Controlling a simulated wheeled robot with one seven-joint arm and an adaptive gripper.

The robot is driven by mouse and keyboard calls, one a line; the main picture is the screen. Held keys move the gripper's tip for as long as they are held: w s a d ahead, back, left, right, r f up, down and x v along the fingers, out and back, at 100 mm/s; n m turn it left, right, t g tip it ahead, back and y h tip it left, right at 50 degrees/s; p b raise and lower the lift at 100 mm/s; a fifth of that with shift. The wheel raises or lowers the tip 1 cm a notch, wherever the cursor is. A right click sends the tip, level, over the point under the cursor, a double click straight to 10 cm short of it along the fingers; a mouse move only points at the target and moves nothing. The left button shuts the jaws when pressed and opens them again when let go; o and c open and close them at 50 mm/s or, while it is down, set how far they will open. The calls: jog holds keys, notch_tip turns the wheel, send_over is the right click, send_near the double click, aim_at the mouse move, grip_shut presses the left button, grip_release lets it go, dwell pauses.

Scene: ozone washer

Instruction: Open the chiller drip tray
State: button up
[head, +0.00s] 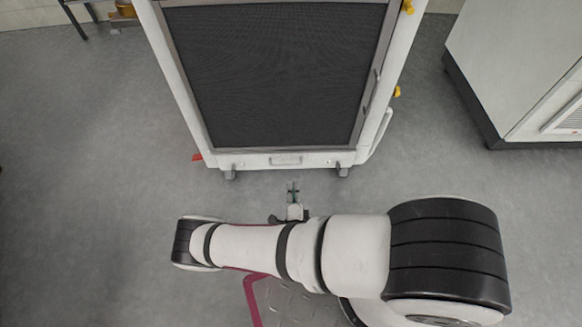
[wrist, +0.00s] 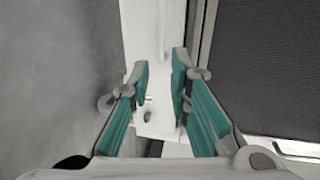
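The chiller is the white cabinet with a dark mesh panel (head: 275,75) in the head view. Along its bottom edge runs a white strip, with a small recessed or raised handle (head: 286,160) at its middle, which appears to be the drip tray front. My gripper (head: 293,187) is just in front of and below that strip, apart from it. In the wrist view my gripper's teal-padded fingers (wrist: 160,66) are open, with nothing held.
Castors (head: 230,174) stand under the chiller's lower corners. A light cabinet (head: 520,60) with a dark base stands at the right. A red piece (head: 197,157) sticks out at the chiller's lower left. Grey floor is clear to the left.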

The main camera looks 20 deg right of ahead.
aim_at(292, 165)
jog(key=b+x, duration=0.4)
jog(key=x, duration=0.8)
jog(key=shift+w+d, duration=0.15)
jog(key=shift+w, duration=0.2)
grip_shut()
